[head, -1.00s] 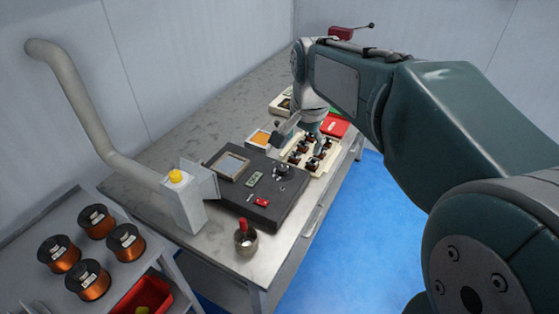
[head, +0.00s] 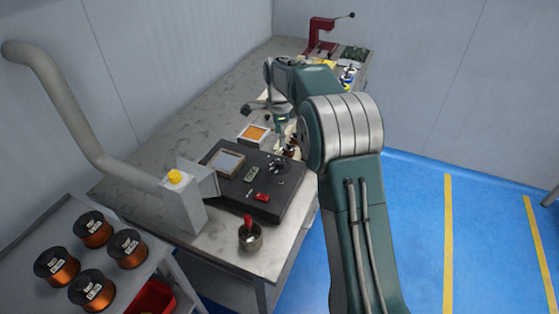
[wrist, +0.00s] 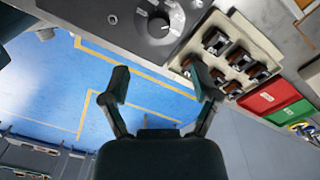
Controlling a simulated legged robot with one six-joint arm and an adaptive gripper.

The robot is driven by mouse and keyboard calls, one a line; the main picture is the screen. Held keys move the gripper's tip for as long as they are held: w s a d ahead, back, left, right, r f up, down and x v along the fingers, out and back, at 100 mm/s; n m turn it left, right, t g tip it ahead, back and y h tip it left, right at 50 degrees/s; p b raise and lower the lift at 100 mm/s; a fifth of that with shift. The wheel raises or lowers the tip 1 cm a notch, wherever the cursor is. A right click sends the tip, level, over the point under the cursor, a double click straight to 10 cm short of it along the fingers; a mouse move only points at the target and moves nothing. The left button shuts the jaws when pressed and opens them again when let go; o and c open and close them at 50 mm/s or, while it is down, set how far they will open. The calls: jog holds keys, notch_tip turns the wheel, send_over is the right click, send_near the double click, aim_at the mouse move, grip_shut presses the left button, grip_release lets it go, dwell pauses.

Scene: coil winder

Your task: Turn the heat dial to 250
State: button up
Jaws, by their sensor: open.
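The heat dial (wrist: 159,22) is a round dark knob with pale markings around it, on a dark box at the top of the wrist view; its numbers are too small to read. In the head view the dial (head: 275,165) sits on the right part of the dark box (head: 228,201), near the far edge. My gripper (wrist: 162,79) is open and empty, its two fingers apart, with the dial beyond the fingertips and not touched. In the head view my arm's end hangs over the bench beyond the box, and the fingers are hard to make out.
A cream tray of small coils (wrist: 262,73) lies close by the dial's right, with red (wrist: 272,96) and green (wrist: 291,115) parts beyond. The box carries a display (head: 250,174) and red switch (head: 262,197).

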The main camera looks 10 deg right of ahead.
aim_at(279, 161)
jog(key=f, duration=0.9)
jog(key=shift+s+a+f, duration=0.15)
jog(key=shift+s+f, duration=0.1)
jog(key=shift+f, duration=0.05)
jog(key=shift+c, duration=0.3)
grip_shut()
